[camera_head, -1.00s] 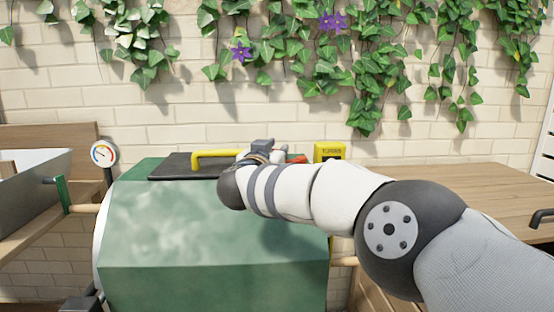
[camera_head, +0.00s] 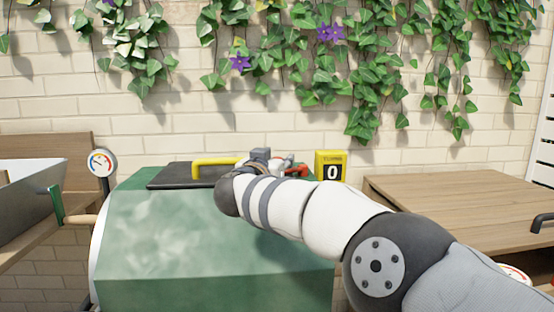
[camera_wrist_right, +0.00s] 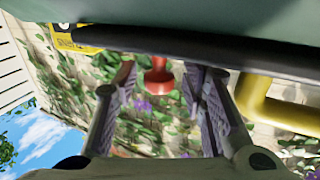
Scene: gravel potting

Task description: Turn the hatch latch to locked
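The black hatch (camera_head: 180,178) with its yellow handle (camera_head: 216,161) lies on top of the green drum (camera_head: 210,240). The red latch (camera_head: 297,170) is at the hatch's right side, partly hidden by my right arm. In the right wrist view the red latch (camera_wrist_right: 158,78) shows between the two fingers of my right gripper (camera_wrist_right: 160,85), with a gap on both sides. The right gripper is open. In the head view my right gripper (camera_head: 262,158) is mostly hidden behind its own wrist, beside the handle. My left gripper does not show.
A yellow counter box (camera_head: 331,166) reading 0 stands just right of the latch. A wooden bench (camera_head: 470,200) is at the right, a grey tray (camera_head: 30,195) at the left, and a gauge (camera_head: 102,163) near the drum. A brick wall with ivy is behind.

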